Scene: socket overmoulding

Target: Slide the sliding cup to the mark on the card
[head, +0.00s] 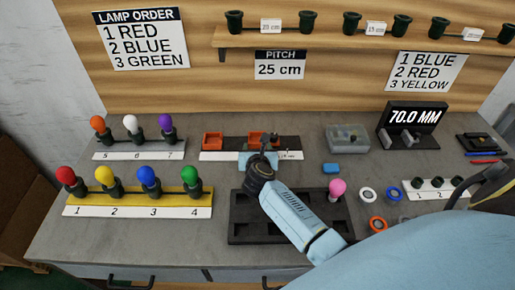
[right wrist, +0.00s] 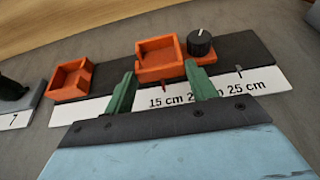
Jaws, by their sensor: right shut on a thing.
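The sliding cup (head: 257,136) is an orange open box on the dark rail (head: 228,144). In the right wrist view the cup (right wrist: 160,55) has a black knob (right wrist: 200,43) to its right. My right gripper (head: 258,157) is shut on the cup, its green fingers (right wrist: 158,72) at either side of the cup's near part. A second orange cup (right wrist: 72,78) stands apart at the rail's left. The scale strip (right wrist: 235,88) shows 15 cm and 25 cm; the middle label is partly covered by a finger. The pitch card (head: 280,66) reads 25 cm. My left gripper is out of view.
Lamp racks (head: 138,208) stand left. A black tray (head: 240,236) lies in front of the rail under my right arm.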

